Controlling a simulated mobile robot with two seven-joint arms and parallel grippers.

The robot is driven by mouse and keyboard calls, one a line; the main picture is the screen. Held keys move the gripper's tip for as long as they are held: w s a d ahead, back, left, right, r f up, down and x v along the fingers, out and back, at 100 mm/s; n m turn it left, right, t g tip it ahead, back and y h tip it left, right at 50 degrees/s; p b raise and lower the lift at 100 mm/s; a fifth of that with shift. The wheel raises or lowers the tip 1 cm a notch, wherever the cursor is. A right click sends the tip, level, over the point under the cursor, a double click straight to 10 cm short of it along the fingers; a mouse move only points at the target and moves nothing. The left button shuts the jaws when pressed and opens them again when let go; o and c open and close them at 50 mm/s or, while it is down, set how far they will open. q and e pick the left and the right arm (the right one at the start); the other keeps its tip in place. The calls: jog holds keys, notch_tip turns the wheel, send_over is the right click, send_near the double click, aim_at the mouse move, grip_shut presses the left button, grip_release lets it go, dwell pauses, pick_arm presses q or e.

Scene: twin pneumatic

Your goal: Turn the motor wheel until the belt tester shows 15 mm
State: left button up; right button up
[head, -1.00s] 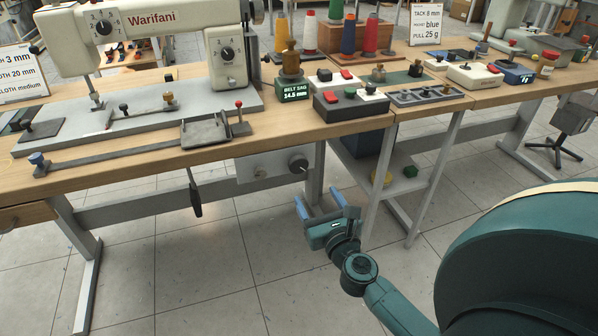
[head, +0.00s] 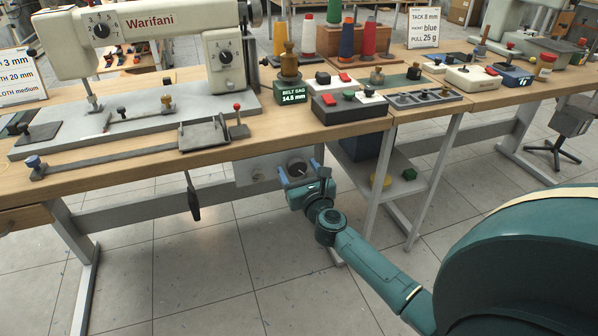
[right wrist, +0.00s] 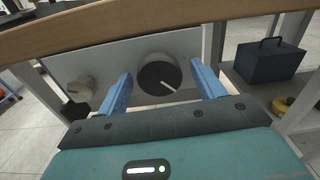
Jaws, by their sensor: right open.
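The motor wheel (right wrist: 158,75) is a dark round knob with a white line on its face, on a light grey panel (right wrist: 110,60) under the table. The belt tester (head: 291,92) is a green box on the table with a brass top, reading "BELT SAG 14.5 mm". My left gripper is not in view.
A smaller pale knob (right wrist: 82,89) sits left of the wheel on the panel. The table edge (right wrist: 100,22) runs just above the gripper. A table leg (head: 380,187) and a dark blue box (right wrist: 270,62) stand to the right. The floor below is clear.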

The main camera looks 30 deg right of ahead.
jog(key=shift+c, duration=0.3)
jog(key=c, duration=0.9)
jog(key=shift+r+n+p, duration=0.15)
jog(key=shift+n+p, duration=0.65)
jog(key=shift+c, duration=0.2)
jog(key=shift+n, duration=0.7)
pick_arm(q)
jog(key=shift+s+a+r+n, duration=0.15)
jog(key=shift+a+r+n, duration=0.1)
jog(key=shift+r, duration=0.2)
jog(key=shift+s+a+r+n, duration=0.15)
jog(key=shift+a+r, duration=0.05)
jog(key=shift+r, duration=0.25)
pick_arm(e)
jog(key=o, duration=0.8)
jog(key=shift+c, duration=0.2)
jog(key=shift+o, duration=1.2)
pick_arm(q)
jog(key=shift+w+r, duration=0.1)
